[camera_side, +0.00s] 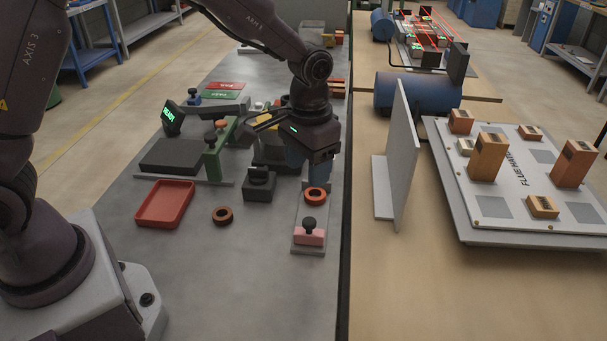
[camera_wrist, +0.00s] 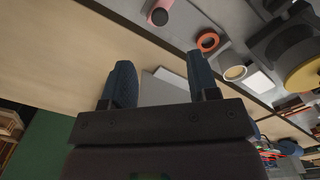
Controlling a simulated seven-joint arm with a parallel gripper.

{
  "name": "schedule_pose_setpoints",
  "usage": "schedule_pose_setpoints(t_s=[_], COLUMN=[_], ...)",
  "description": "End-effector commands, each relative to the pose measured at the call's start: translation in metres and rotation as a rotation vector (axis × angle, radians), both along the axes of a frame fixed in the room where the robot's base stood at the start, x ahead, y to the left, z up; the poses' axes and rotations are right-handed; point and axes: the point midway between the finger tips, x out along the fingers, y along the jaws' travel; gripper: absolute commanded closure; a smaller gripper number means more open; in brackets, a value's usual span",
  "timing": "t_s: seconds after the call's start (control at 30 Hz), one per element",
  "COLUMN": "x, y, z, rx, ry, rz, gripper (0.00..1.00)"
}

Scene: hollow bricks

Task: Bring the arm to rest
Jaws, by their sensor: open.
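My gripper (camera_side: 320,172) hangs below my arm over the right side of the grey table, in front of the wooden bench. Its blue fingers also show in the wrist view (camera_wrist: 161,82), apart, with nothing between them. Several orange-brown hollow bricks (camera_side: 487,157) stand on a white board (camera_side: 500,190) on the bench, well to the right of my gripper. Some bricks are tall and upright, others are short. My arm partly hides the things behind it on the grey table.
An upright grey panel (camera_side: 402,155) stands between my gripper and the board. A blue cylinder (camera_side: 415,92) lies behind it. On the grey table are a red tray (camera_side: 166,204), a dark ring (camera_side: 222,215), an orange ring (camera_side: 315,194) and a pink block (camera_side: 309,237).

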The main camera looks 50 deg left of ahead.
Motion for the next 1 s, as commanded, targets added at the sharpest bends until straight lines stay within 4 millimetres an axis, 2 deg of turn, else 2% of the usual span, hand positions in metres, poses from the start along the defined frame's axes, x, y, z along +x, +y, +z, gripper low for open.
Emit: schedule_pose_setpoints(t_s=[0.07, 0.27, 0.4, 0.53, 0.7, 0.83, 1.0], x=[-0.019, -0.063, -0.099, -0.134, -0.175, -0.196, -0.205], y=[0.003, 0.020, 0.033, 0.044, 0.055, 0.061, 0.064], z=[-0.001, 0.048, 0.084, 0.111, 0.135, 0.148, 0.163], rx=[0.006, -0.002, -0.009, -0.012, -0.012, -0.011, -0.009], ry=[0.037, -0.014, -0.088, -0.173, -0.300, -0.395, -0.487], rz=[-0.020, -0.041, -0.044, -0.040, -0.023, -0.003, 0.016], gripper=[0.45, 0.45, 0.45, 0.45, 0.45, 0.45, 0.45])
